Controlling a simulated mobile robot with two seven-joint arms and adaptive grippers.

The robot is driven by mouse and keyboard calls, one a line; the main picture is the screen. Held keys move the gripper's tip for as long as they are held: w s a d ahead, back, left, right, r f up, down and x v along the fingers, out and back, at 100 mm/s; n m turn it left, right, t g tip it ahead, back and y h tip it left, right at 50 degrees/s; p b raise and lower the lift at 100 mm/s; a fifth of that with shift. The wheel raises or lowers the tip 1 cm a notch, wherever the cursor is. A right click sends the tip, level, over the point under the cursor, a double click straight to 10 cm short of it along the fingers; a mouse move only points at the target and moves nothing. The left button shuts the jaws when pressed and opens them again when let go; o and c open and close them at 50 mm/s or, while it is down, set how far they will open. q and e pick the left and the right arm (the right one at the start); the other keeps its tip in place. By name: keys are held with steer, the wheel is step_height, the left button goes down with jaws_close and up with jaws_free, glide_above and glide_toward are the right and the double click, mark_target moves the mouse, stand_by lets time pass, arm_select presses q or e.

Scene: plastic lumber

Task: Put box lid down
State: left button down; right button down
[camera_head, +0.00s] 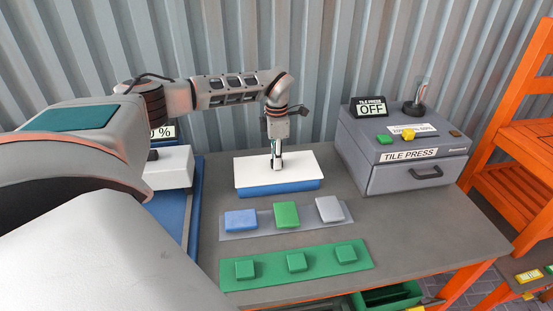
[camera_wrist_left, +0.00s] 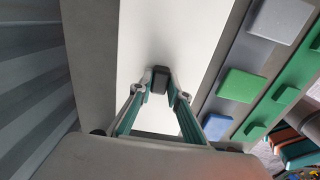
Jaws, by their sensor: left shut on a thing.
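The box lid (camera_head: 305,167) is a flat white panel. It lies level over the blue box (camera_head: 290,188) in the middle of the table, and only the box's front side shows below it. My left gripper (camera_head: 277,164) points down at the middle of the lid. In the left wrist view the left gripper (camera_wrist_left: 160,88) is shut on the small black handle (camera_wrist_left: 160,80) of the white lid (camera_wrist_left: 190,30). I cannot tell whether the lid rests on the box's rim or sits slightly above it. My right gripper is not in view.
In front of the box lie a grey strip (camera_head: 262,223) with blue, green and grey tiles and a green strip (camera_head: 322,261) with green blocks. The grey tile press (camera_head: 400,147), its display reading OFF, stands to the right. An orange shelf (camera_head: 520,150) is at far right.

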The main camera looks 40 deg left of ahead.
arm_select(q)
steer(key=shift+f, duration=0.15)
steer(key=c, duration=1.9)
jaws_free()
step_height(320, 180, up, 12)
